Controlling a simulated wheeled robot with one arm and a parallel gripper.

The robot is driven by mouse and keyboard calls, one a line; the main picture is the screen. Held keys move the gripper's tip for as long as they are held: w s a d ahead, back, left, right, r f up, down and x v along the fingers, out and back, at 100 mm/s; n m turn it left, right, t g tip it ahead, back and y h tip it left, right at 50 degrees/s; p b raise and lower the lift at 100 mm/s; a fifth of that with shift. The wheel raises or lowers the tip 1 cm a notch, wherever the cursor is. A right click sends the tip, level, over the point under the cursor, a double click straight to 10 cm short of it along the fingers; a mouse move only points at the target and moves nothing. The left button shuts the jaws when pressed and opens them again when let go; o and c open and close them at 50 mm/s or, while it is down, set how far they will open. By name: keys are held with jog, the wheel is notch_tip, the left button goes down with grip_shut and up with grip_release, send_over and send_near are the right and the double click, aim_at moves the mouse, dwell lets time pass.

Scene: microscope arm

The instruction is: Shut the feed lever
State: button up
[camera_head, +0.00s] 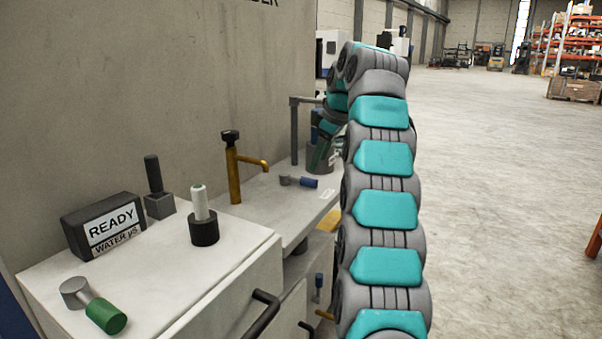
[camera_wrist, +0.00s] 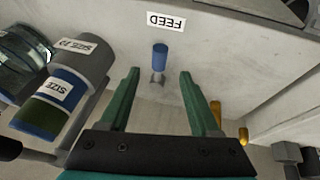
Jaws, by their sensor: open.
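The feed lever has a blue grip (camera_wrist: 160,53) and a grey stem. In the wrist view it stands upper centre, below a white FEED label (camera_wrist: 166,21) that reads upside down. In the head view, a blue-gripped lever (camera_head: 309,183) with a grey pivot lies on the pale worktop beside a small white label and seems to be the same one. My gripper (camera_wrist: 159,75) is open and empty, its green fingers spread to either side of the lever's line. The lever shows between and beyond the tips, with no contact visible. My arm hides part of the worktop in the head view.
Cylinders with SIZE labels (camera_wrist: 68,83) stand close left of my gripper in the wrist view. In the head view, a brass tap (camera_head: 234,165), a READY display (camera_head: 103,224) and a green-handled lever (camera_head: 106,315) stand left. Open floor lies right.

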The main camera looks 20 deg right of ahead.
aim_at(311, 179)
jog(key=shift+x, duration=3.9)
grip_shut()
